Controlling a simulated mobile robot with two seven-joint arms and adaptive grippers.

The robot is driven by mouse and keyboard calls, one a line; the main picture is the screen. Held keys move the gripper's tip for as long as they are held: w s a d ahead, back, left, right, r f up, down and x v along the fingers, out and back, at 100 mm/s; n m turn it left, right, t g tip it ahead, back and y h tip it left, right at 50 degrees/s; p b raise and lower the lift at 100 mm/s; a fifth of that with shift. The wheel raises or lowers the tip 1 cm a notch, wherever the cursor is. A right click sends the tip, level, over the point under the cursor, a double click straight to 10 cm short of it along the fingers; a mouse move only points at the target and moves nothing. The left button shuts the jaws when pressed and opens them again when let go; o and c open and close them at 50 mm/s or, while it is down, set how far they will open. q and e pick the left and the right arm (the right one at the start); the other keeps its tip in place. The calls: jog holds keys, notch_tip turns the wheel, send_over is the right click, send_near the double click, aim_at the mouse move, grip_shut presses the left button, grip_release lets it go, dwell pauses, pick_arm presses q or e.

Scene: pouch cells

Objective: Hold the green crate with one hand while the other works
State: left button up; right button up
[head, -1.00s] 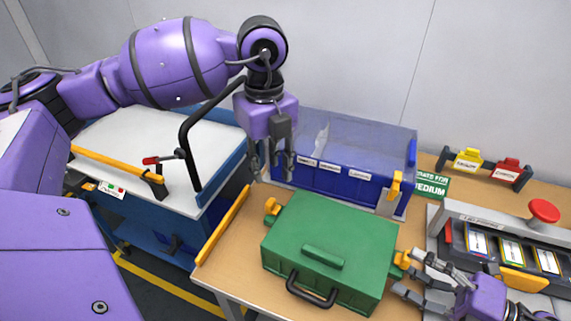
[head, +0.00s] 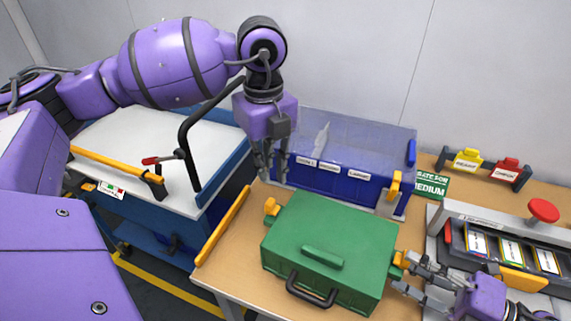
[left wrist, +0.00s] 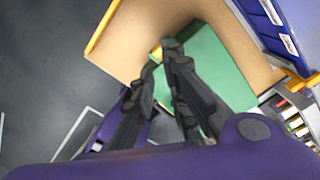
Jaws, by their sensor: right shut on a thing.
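The green crate (head: 340,235) stands on the wooden table with its lid down and a black handle on its front. It has an orange grip on its left side (head: 271,206) and another on its right side (head: 399,259). My right gripper (head: 406,272) is at the right side, shut on the right orange grip; its fingers partly cover that grip. My left gripper (head: 271,172) hangs pointing down above the crate's back left corner, empty, its fingers a little apart. In the left wrist view the left fingertips (left wrist: 163,55) overlap the left grip, with the crate (left wrist: 215,75) beyond.
A blue bin with a clear cover (head: 350,150) stands behind the crate. A rack with pouch cells and a red knob (head: 543,211) is at the right. A white-topped blue cart (head: 130,135) is at the left. Yellow and red tags (head: 467,158) stand at the back right.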

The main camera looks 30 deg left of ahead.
pick_arm(q)
jog(key=shift+r, duration=0.1)
grip_shut()
jog(key=s+a+f+n+g+h, duration=0.1)
jog(key=s+a+f+g, duration=0.15)
jog(key=s+f, duration=0.4)
jog(key=s+a+f+n+g+h, duration=0.1)
jog(key=s+a+f+g, duration=0.15)
jog(key=s+f, duration=0.4)
jog(key=s+d+f+n+g+h, duration=0.15)
jog(key=s+d+n+h, duration=0.25)
jog(key=s+n+h, duration=0.6)
jog(key=w+a+r+n+t, duration=0.3)
jog(key=w+a+n+t, duration=1.2)
jog(key=n+t, duration=0.4)
jog(key=shift+w+a+n+h, duration=0.3)
jog(key=shift+w+a+n, duration=0.1)
jog(key=shift+n, duration=0.7)
jog(key=shift+d+t, duration=0.1)
jog(key=shift+t, duration=0.15)
